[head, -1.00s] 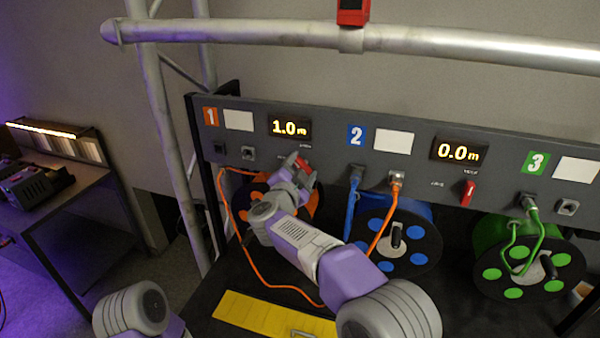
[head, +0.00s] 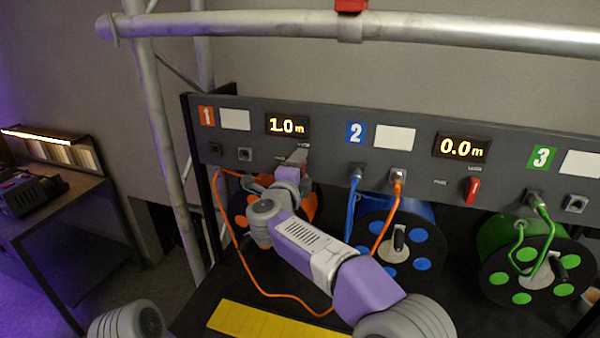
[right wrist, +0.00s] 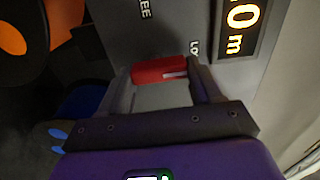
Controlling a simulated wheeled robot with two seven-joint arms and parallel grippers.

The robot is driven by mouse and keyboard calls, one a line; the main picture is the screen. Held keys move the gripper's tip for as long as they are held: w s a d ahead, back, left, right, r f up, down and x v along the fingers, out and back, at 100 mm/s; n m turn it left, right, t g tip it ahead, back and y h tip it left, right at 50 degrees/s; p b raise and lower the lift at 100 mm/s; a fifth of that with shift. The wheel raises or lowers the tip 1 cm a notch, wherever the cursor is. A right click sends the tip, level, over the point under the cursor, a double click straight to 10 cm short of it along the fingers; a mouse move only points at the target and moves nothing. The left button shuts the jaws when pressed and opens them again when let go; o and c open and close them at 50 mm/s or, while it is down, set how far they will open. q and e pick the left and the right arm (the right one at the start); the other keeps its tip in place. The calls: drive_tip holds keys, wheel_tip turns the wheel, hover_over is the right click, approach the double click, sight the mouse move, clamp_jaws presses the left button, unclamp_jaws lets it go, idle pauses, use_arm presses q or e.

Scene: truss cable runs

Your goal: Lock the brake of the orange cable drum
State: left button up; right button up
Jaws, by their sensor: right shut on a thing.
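The orange cable drum (head: 240,221) hangs under the panel (head: 340,145) below the orange number 1, partly hidden by my right arm. Its display (head: 287,125) reads 1.0 m. My right gripper (head: 299,157) is at the panel just below this display. In the right wrist view, the red brake lever (right wrist: 158,72) lies between the fingers of my right gripper (right wrist: 160,85), which is shut on it. The lever lies across the gap, near the partly hidden LOCK label (right wrist: 195,48). In the head view the gripper hides the lever. My left gripper is out of view.
A blue drum (head: 420,212) and a green drum (head: 500,240) hang to the right. A second red lever (head: 473,190) is below the 0.0 m display. An orange cable (head: 262,292) loops below the orange drum. A metal rail (head: 440,33) crosses above the panel.

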drive_tip(key=shift+m, duration=0.3)
drive_tip(key=o, duration=1.1)
drive_tip(key=shift+c, duration=0.2)
drive_tip(key=shift+s, duration=0.1)
drive_tip(key=b+v, duration=0.1)
drive_tip(key=v, duration=0.6)
drive_tip(key=shift+s, duration=0.2)
